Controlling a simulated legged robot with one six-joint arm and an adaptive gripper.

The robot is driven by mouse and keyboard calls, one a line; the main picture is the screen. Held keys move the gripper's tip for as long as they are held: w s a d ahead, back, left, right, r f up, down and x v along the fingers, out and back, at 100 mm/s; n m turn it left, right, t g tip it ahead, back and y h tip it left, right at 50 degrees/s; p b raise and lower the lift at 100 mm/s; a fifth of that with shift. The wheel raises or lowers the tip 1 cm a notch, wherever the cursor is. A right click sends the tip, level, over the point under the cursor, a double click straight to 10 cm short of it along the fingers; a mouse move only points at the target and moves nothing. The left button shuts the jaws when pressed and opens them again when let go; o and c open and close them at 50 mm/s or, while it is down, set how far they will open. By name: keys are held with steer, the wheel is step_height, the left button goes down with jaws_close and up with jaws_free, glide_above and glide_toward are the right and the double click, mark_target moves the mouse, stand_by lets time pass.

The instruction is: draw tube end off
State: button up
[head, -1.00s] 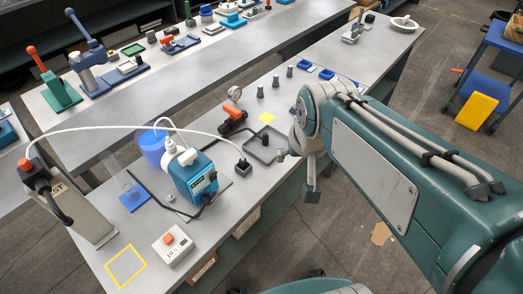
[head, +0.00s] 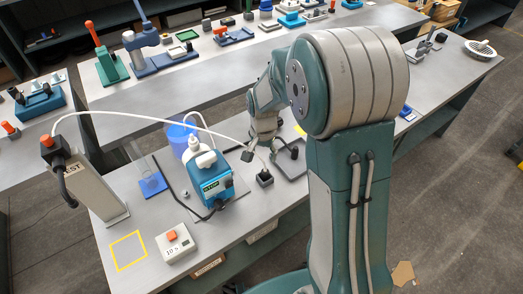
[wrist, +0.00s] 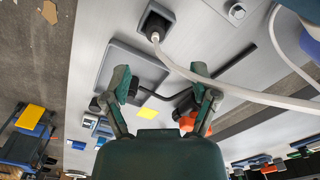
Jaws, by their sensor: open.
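A white tube (head: 170,116) arcs from the orange-topped test post (head: 85,175) at left to a small black block (head: 265,179) on the bench. In the wrist view the tube end (wrist: 155,36) sits in the black block (wrist: 153,22), and the tube (wrist: 220,85) runs off to the right. My gripper (head: 264,152) hangs above the bench just behind the black block. In the wrist view my gripper (wrist: 162,82) is open and empty, with its fingers apart and the block beyond their tips. It is apart from the tube end.
A teal pump (head: 210,180) with a white top stands left of the block, near a blue container (head: 180,135). A grey tray (wrist: 130,70) and yellow square (wrist: 149,113) lie by my fingers.

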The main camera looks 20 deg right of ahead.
mark_target(264, 172)
steer(key=f, duration=0.9)
steer(key=shift+d+f, duration=0.2)
steer(key=shift+f, duration=0.05)
steer(key=shift+d+f, duration=0.1)
steer(key=shift+f, duration=0.05)
steer(key=shift+d, duration=0.1)
steer(key=shift+c, duration=0.9)
jaws_close()
